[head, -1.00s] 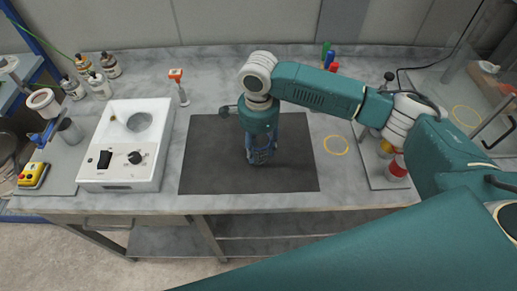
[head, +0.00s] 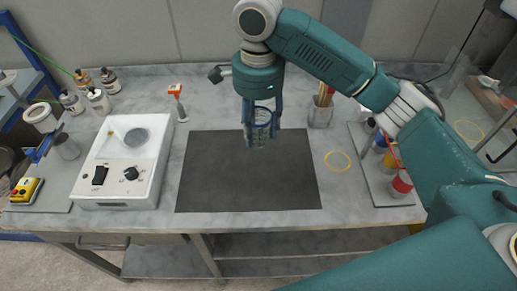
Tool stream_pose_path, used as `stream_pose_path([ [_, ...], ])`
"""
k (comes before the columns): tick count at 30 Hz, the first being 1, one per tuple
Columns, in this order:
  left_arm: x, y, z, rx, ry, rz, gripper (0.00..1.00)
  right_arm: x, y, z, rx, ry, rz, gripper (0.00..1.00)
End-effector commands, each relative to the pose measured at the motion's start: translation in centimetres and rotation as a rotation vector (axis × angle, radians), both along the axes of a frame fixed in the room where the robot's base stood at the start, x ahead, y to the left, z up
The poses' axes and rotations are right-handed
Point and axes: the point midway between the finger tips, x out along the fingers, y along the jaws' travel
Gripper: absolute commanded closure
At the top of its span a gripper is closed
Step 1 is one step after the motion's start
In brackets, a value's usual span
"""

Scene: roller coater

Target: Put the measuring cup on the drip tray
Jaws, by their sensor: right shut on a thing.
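My right gripper (head: 262,141) points down above the back part of the dark mat. It is shut on a clear measuring cup (head: 262,118), which stands upright between its fingers and is partly hidden by them. The cup appears raised above the table. A flat grey tray (head: 378,188) with coloured jars lies at the right of the table, and a grey plate (head: 55,193) lies at the far left. I cannot tell for certain which of them is the drip tray. My left gripper is out of view.
The dark mat (head: 248,185) is bare. A white machine (head: 120,180) with knobs stands left of it, with several bottles (head: 98,99) behind. A red-topped tool (head: 177,98) stands behind the mat. A holder with brushes (head: 320,113) is back right. A yellow ring (head: 337,161) marks bare table.

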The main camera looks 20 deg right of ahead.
Motion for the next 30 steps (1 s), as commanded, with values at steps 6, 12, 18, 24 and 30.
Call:
stream_pose_path([
  [6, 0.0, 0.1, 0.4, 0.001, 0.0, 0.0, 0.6, 0.1, -0.1, 4.1, -0.002, -0.003, -0.002, 0.81],
  [12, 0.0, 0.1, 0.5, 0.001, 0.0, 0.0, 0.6, 0.0, 0.0, 5.3, -0.001, 0.001, -0.001, 0.81],
  [18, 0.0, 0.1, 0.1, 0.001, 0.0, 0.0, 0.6, -0.5, -0.5, 4.6, -0.002, 0.001, 0.095, 0.81],
  [24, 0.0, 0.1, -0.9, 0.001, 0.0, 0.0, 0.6, -3.2, -1.8, 1.9, -0.005, 0.001, 0.483, 0.81],
  [30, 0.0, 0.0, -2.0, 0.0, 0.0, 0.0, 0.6, -7.9, -3.1, -1.6, -0.003, 0.003, 0.967, 0.81],
])
